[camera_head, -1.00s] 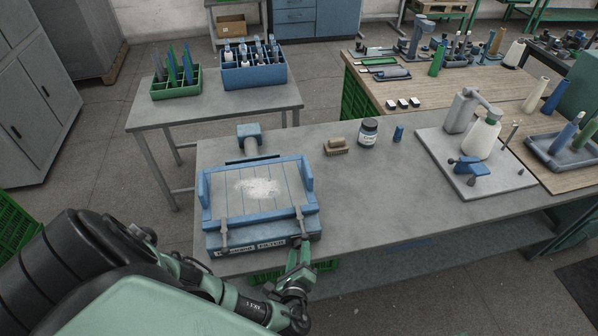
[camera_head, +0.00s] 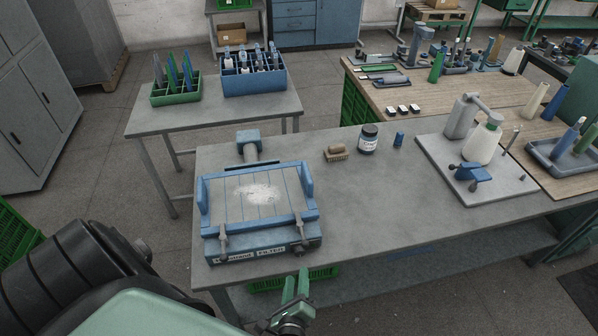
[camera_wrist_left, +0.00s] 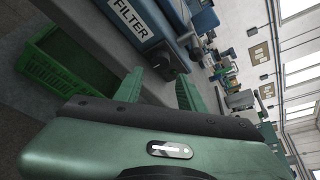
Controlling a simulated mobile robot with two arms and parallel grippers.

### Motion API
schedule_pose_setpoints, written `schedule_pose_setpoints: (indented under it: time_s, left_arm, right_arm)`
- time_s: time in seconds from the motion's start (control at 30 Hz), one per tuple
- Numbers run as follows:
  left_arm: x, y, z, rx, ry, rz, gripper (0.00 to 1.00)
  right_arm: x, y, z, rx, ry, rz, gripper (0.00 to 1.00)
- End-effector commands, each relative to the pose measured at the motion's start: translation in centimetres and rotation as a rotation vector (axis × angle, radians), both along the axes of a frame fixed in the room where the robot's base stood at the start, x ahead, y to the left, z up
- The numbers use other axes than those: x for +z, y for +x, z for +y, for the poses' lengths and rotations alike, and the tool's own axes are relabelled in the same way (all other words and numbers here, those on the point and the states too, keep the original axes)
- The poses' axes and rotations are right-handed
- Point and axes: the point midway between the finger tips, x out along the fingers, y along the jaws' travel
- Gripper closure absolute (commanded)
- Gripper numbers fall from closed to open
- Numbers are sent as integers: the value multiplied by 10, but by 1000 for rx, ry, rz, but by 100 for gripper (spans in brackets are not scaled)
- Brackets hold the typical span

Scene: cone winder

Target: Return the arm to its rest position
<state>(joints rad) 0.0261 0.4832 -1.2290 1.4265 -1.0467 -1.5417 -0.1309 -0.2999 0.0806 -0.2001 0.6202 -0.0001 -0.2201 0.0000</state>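My left gripper (camera_head: 297,284) is low in the head view, in front of the bench's front edge and below the blue filter unit (camera_head: 259,238). Its two green fingers stand apart in the left wrist view (camera_wrist_left: 160,88), with nothing held between them. My left arm's green and black links fill the lower left of the head view; part of the forearm is out of the picture. My right gripper does not show.
The grey bench (camera_head: 360,195) carries the filter unit with pale powder on top, a brush (camera_head: 336,153) and a dark jar (camera_head: 368,138). A green crate (camera_wrist_left: 70,65) is under the bench edge. Open floor lies left of the bench.

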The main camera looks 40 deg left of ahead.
Motion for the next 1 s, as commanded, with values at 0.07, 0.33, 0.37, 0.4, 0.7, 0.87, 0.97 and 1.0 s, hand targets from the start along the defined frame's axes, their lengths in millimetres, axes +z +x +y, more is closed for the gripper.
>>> schedule_pose_setpoints:
  time_s: [0.07,0.33,0.37,0.4,0.7,0.87,0.97,1.0]
  left_arm:
    - [0,0,0,0,0,0,60]
    - [-11,0,2,10,-13,20,60]
    - [-18,-1,4,19,-22,36,60]
    - [-33,-2,7,35,-42,65,60]
    - [-221,-78,32,354,-474,420,60]
    - [-312,-162,19,639,-840,513,60]
    - [-352,-212,2,837,-1071,490,60]
    - [-364,-230,-4,916,-1153,466,60]
  right_arm:
    - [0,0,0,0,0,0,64]
    - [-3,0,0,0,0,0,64]
    - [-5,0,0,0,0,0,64]
    - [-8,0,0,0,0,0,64]
    - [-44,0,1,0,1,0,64]
    - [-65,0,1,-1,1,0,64]
    - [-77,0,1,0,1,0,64]
    - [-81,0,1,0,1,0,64]
